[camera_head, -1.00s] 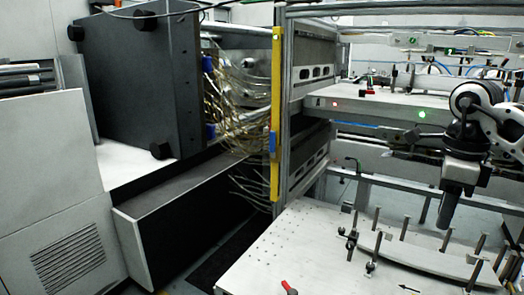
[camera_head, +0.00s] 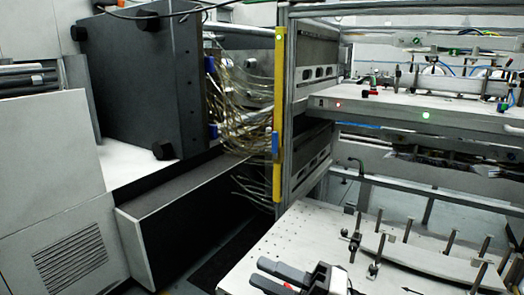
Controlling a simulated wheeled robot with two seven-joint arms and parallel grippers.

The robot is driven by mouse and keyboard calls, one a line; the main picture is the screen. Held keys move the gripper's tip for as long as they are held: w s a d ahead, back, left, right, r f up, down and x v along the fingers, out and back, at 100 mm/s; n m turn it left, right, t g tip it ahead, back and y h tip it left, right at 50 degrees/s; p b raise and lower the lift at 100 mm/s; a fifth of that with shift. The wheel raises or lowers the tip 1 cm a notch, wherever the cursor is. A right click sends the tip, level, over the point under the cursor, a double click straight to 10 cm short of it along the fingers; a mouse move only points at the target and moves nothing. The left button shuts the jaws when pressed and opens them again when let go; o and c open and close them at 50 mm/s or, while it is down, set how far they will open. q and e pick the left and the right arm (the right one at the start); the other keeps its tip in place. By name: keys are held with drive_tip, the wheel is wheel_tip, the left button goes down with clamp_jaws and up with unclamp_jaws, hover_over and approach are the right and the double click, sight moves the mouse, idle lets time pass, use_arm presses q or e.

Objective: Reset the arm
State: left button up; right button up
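My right gripper (camera_head: 257,270) shows at the bottom edge, low over the near part of the white perforated table. Its two dark fingers point left and stand apart, with a gap between them. Nothing is held in the gap; a bit of red shows behind the fingers. The rest of my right arm is cut off by the bottom edge. My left gripper and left arm are not in view.
The white table (camera_head: 290,232) carries a curved plate (camera_head: 415,258) among several upright posts at the right. A metal frame with a yellow strip (camera_head: 278,110) rises behind. Equipment shelves (camera_head: 400,108) stand at back right. A dark-sided machine (camera_head: 130,85) and cabinets fill the left.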

drive_tip(key=d+f+m+t+h, duration=0.4)
drive_tip(key=f+m+t+h, duration=0.15)
drive_tip(key=m, duration=0.55)
drive_tip(key=d+f+m+t+h, duration=0.45)
drive_tip(key=f+m+h, duration=0.2)
drive_tip(key=m, duration=0.45)
drive_tip(key=s+d+f+m+g+h, duration=0.2)
drive_tip(key=s+f+m+g, duration=0.1)
drive_tip(key=s+f, duration=0.3)
drive_tip(key=s+d+f+m+g+h, duration=0.2)
drive_tip(key=s+f+m+g+h, duration=0.1)
drive_tip(key=s+f+m, duration=0.3)
drive_tip(key=shift+s+d+f, duration=0.2)
drive_tip(key=shift+s+f, duration=0.3)
drive_tip(key=shift+f, duration=0.4)
